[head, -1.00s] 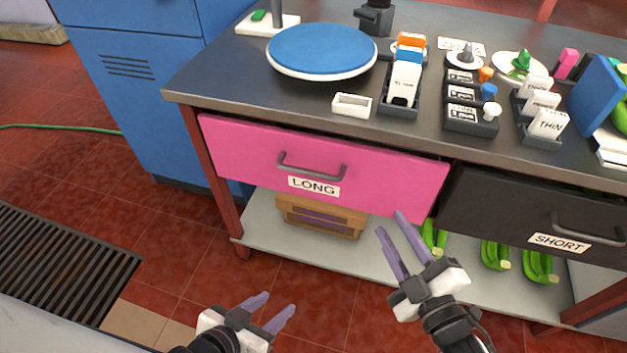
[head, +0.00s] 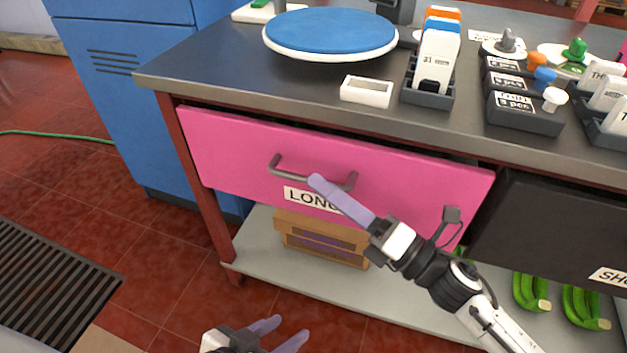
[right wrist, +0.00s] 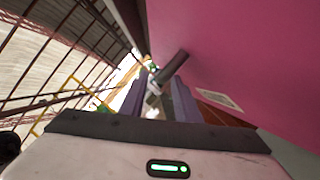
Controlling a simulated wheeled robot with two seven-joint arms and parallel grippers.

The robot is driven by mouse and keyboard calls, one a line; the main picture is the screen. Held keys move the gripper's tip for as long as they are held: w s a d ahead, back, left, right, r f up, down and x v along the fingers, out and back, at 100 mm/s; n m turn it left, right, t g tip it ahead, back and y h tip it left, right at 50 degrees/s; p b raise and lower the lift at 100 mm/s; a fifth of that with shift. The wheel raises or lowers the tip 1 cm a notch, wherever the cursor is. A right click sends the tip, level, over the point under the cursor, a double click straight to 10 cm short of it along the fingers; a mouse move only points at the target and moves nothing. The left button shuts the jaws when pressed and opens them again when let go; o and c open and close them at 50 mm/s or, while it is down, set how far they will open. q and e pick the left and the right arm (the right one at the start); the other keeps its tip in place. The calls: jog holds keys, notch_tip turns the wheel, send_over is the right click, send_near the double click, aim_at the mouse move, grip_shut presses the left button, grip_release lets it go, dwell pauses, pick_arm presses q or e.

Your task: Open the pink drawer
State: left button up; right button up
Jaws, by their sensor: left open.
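The pink drawer (head: 235,150) is under the worktop, with a LONG label (head: 300,197) and a dark bar handle (head: 277,163). Its front looks closed or nearly so. My right gripper (head: 316,182) reaches the handle, its fingers seen edge-on and covering part of the bar and label. In the right wrist view, its two purple fingers (right wrist: 160,92) stand apart, with the dark handle (right wrist: 172,66) running across the gap at their tips. Contact is not clear. My left gripper (head: 290,330) is open and empty, low in front of the bench.
A black drawer (head: 560,225) is to the right. Above are a white box (head: 367,91), a blue round turntable (head: 330,33) and card holders (head: 428,95). A wooden crate (head: 320,240) and green bunches (head: 585,305) sit on the lower shelf (head: 300,283). The floor before the drawer is clear.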

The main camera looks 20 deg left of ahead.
jog(key=shift+x, duration=1.6)
grip_shut()
